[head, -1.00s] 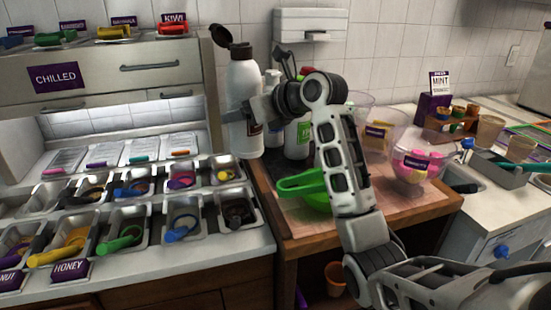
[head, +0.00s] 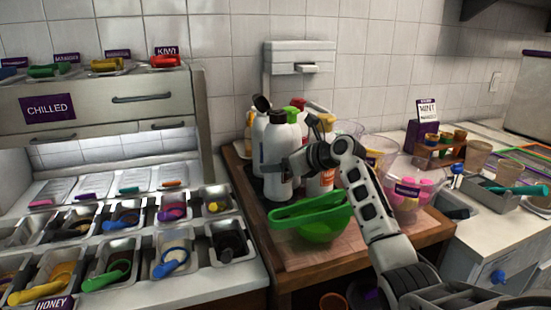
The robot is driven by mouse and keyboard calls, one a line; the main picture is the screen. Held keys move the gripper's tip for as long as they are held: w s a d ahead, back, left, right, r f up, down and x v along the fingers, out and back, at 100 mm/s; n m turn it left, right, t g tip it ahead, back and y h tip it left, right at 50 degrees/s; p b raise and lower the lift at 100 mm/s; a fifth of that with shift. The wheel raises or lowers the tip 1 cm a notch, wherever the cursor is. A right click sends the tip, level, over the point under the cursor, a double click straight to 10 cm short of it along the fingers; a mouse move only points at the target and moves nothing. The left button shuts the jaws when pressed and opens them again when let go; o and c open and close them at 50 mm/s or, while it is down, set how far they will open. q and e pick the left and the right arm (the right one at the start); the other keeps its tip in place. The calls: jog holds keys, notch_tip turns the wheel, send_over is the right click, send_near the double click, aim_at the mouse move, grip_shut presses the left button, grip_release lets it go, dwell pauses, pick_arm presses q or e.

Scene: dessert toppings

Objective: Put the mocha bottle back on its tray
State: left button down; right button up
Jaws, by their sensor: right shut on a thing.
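My left gripper is out of view.
Other bottles stand close behind, one with a green cap (head: 293,110). Clear tubs, one with pink pieces (head: 411,195), stand to the right. Topping pans with scoops (head: 165,262) fill the left counter.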

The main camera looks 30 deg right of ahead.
jog(key=shift+d+f, duration=0.15)
jog(key=shift+f, duration=0.6)
jog(key=shift+d+f, duration=0.1)
jog(key=shift+f, duration=0.6)
jog(key=o, duration=1)
jog(key=shift+f, duration=0.35)
jog(key=shift+c, duration=0.2)
jog(key=shift+s+r, duration=0.1)
jog(key=v, duration=1.2)
